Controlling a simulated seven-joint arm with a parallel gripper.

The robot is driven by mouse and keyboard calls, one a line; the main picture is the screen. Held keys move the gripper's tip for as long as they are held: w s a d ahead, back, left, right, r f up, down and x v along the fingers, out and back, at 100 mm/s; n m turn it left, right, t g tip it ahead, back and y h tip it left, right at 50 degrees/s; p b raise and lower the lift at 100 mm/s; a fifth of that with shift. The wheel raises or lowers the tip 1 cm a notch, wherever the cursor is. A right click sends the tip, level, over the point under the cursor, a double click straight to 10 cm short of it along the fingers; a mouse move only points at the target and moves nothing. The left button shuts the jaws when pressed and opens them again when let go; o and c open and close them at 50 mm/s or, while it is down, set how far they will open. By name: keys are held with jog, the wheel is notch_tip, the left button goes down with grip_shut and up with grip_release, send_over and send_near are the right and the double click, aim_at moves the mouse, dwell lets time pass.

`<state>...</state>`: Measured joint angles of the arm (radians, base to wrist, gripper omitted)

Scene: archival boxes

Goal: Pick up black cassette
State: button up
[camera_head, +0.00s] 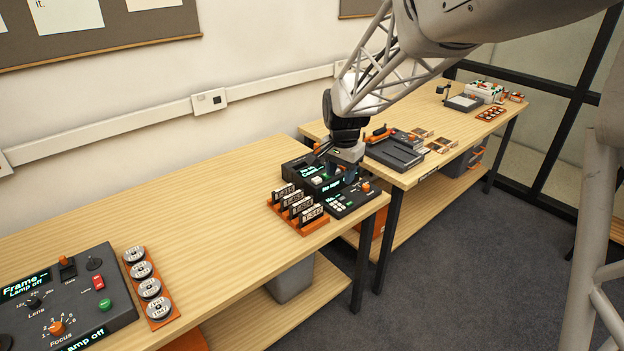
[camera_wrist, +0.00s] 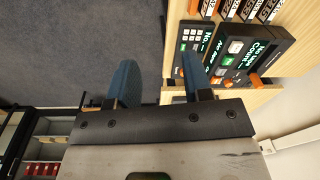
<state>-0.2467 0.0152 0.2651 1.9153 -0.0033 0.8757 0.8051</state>
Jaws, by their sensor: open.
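Several black cassettes (camera_head: 300,204) with white labels stand upright in a row in an orange rack (camera_head: 318,231) near the right end of the front wooden table. Their labelled ends also show along the top right of the wrist view (camera_wrist: 229,9). My gripper (camera_head: 336,170) is above the black device behind and to the right of the rack, apart from the cassettes. In the wrist view my gripper (camera_wrist: 160,80) has its two blue fingers spread with nothing between them. It partly hides the device in the head view.
A black device with green displays (camera_wrist: 243,55) and a keypad unit (camera_head: 348,198) stand close to the rack. A large control box (camera_head: 75,295) and an orange rack of round reels (camera_head: 148,287) are at the left. The table's middle (camera_head: 190,215) is clear.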

aim_at(301, 202)
jog(key=w+a+f+m, duration=0.1)
jog(key=w+a+f, duration=0.2)
jog(key=a+f, duration=0.1)
jog(key=w+a+f, duration=0.4)
jog(key=f, duration=0.1)
jog(key=w+a+f+m, duration=0.1)
jog(key=w+a+f, duration=0.3)
jog(key=shift+w+a+f+m+g, duration=0.2)
jog(key=shift+w+f+m+g, duration=0.1)
jog(key=shift+g, duration=0.1)
jog(key=shift+f, duration=1.3)
jog(key=shift+d+f, duration=0.2)
jog(key=shift+f, duration=2.35)
grip_shut()
